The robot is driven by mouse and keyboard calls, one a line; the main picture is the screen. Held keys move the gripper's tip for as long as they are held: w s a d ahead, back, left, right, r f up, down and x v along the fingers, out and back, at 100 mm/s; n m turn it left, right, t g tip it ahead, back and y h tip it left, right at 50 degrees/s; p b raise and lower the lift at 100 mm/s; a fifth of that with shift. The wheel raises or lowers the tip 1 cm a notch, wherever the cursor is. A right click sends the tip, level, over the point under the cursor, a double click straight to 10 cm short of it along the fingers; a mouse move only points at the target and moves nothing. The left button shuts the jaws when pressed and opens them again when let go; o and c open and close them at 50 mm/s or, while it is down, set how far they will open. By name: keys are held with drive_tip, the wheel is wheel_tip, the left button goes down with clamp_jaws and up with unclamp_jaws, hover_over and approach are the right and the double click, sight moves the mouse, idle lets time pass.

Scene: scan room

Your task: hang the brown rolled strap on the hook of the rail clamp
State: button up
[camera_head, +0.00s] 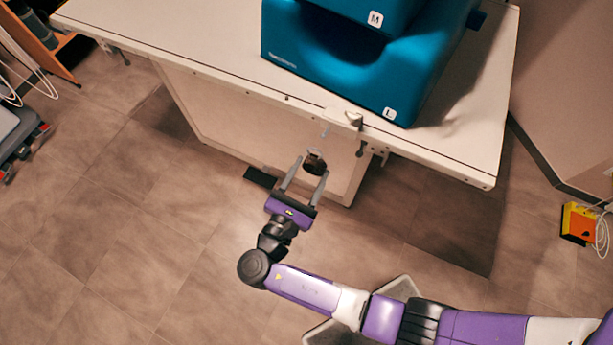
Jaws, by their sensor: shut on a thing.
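My gripper (305,178) is shut on the brown rolled strap (315,164), a small dark brown roll between the fingertips. It is in front of the table's near edge, a little below and left of the rail clamp in the picture. The white rail clamp (343,117) sits on the near edge of the table. A grey part extends down from it on the right, and a small pale piece shows at its left, just above the strap. I cannot clearly tell which part is the hook. The strap appears apart from the clamp, though the depth is hard to judge.
The white table (215,42) carries large teal blocks (345,60) marked M and L, close behind the clamp. An orange and yellow box (579,223) with a cable lies on the floor at right. A cart (20,135) stands at far left. Floor at left is clear.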

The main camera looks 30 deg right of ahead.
drive_tip(key=f+b+x, duration=0.1)
drive_tip(key=x, duration=0.5)
drive_tip(key=shift+f, duration=0.2)
idle(0.5)
drive_tip(key=shift+w+d, duration=0.1)
idle(0.5)
drive_tip(key=o, duration=1.6)
drive_tip(key=shift+b+v, duration=0.55)
drive_tip(key=shift+v, duration=3.4)
